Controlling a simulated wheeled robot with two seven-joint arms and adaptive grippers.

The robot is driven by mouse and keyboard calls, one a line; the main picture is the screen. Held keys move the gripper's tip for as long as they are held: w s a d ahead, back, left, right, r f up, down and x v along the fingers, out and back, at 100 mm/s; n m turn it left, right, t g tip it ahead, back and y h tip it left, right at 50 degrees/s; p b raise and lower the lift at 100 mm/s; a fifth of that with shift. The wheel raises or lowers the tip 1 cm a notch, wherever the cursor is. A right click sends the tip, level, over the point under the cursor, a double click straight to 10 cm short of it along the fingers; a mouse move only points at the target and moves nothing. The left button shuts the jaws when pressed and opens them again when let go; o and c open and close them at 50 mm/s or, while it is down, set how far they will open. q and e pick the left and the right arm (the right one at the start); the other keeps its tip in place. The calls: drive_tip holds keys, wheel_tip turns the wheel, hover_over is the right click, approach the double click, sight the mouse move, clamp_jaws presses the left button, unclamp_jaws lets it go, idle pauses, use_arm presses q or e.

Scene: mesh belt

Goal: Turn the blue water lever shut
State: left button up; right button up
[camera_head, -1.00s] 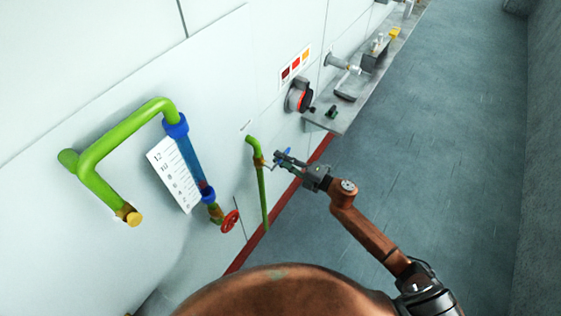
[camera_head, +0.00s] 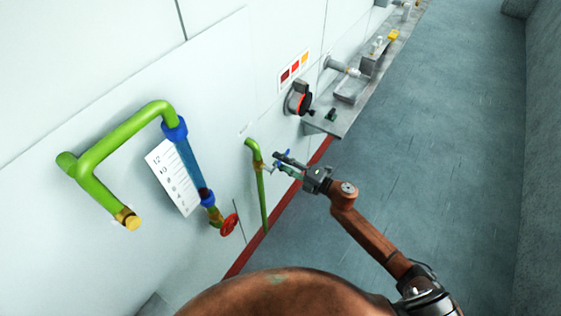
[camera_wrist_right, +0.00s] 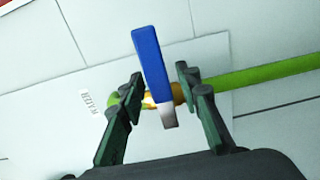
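The blue lever (camera_wrist_right: 150,62) stands upright in the right wrist view, with a bare grey lower end, in front of a brass valve body on a thin green pipe (camera_wrist_right: 270,70). My right gripper (camera_wrist_right: 158,82) is open, with one dark finger on each side of the lever and a visible gap on both sides. In the head view my right gripper (camera_head: 277,162) is at the valve on the green pipe (camera_head: 262,195); only a small part of the blue lever (camera_head: 288,152) shows there. My left gripper is not in view.
On the wall to the left are a thick green pipe (camera_head: 120,130), a blue sight tube (camera_head: 190,165), a white scale card (camera_head: 172,178) and a red handwheel (camera_head: 229,225). The floor at right is clear.

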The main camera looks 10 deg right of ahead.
drive_tip(key=shift+s+d, duration=0.1)
drive_tip(key=v, duration=1.1)
drive_tip(key=shift+s+d, duration=0.2)
drive_tip(key=shift+s, duration=0.1)
